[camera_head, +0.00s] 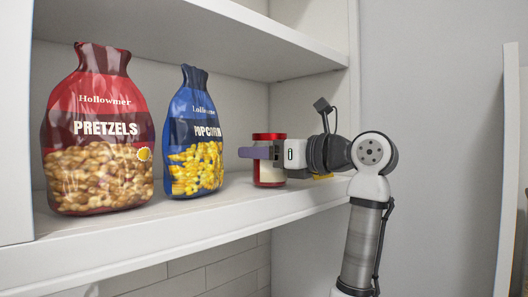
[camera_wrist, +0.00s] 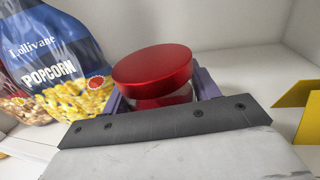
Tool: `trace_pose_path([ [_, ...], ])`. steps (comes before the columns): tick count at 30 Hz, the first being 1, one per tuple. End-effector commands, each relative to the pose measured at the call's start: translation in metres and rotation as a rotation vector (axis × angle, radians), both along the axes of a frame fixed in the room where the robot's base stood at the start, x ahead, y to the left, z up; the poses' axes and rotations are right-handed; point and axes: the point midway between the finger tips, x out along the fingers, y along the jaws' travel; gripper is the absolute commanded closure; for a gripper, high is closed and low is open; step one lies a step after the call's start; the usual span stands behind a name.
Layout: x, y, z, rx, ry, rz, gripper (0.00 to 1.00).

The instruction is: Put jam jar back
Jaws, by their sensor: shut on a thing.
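The jam jar (camera_head: 270,174) has a red lid and a clear body with a pale label. It stands upright at the right end of the white shelf (camera_head: 250,201), and its base appears at shelf level; I cannot tell whether it bears its full weight there. My gripper (camera_head: 262,153) reaches in from the right and is shut around the jar just below the lid. In the wrist view the red lid (camera_wrist: 153,66) sits between the two purple fingers. The jar's lower body is hidden there.
A blue popcorn bag (camera_head: 194,135) stands on the shelf left of the jar, with a small gap. A red pretzels bag (camera_head: 98,135) stands further left. An upper shelf board (camera_head: 215,35) runs overhead, and a side wall closes the right end.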

Motion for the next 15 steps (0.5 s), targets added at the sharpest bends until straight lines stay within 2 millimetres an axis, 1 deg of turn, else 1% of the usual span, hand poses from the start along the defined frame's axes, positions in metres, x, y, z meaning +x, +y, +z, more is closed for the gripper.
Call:
trace_pose_path([
  [6,-0.0001,0.0000,-0.0029,0.001,-0.002,0.000,0.79],
  [7,0.0002,0.0000,-0.0029,0.000,0.000,0.000,0.37],
  [11,0.0002,0.0000,-0.0023,0.000,0.000,0.000,0.20],
  [12,0.0003,-0.0001,-0.0023,0.000,0.000,0.000,0.18],
  [15,0.0003,-0.0001,-0.0023,0.000,0.000,0.000,0.18],
])
